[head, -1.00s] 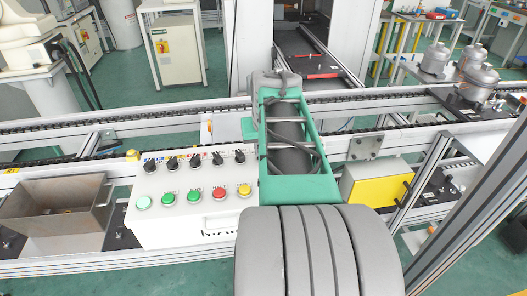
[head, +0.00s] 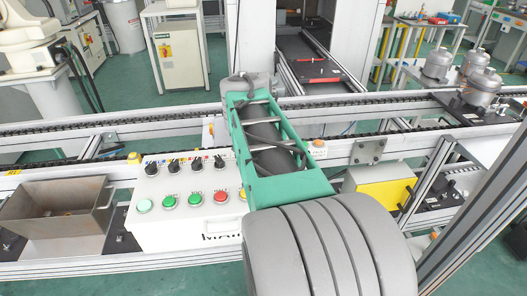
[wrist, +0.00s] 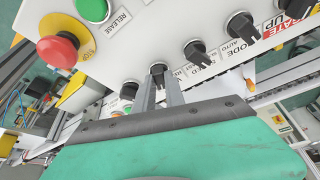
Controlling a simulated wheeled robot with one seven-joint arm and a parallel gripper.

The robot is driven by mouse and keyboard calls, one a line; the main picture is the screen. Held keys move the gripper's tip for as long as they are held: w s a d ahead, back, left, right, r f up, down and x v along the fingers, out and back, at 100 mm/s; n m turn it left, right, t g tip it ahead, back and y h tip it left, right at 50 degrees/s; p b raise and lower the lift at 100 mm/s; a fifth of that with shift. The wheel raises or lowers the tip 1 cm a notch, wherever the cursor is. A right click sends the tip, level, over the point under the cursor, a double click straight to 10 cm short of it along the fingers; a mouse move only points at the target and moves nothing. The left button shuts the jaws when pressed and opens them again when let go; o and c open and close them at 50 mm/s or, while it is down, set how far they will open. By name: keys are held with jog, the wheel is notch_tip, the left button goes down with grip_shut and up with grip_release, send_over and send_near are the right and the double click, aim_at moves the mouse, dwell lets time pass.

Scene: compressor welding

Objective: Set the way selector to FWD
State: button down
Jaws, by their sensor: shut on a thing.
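A white control box (head: 150,229) carries a row of black selector knobs (head: 173,166) along its upper part. In the wrist view, my gripper (wrist: 158,90) has its two grey fingers shut on one black selector knob (wrist: 157,70). Other knobs (wrist: 197,50) stand farther right in that row, with labels such as MODE and SPEED partly readable. I cannot read the label of the gripped knob, so I cannot tell if it is the way selector, or which way it points. In the head view, my arm hides my gripper and the right end of the row.
Coloured push buttons, such as a red one (head: 221,196), sit below the knobs. A red emergency stop (wrist: 60,50) stands close to the gripper in the wrist view. A metal bin (head: 57,199) is left of the box, a yellow block (head: 385,190) to the right.

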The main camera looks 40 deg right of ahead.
jog(key=c, duration=1.4)
grip_release()
jog(key=v, duration=0.8)
jog(key=shift+p, duration=0.35)
jog(key=shift+d+f, duration=0.1)
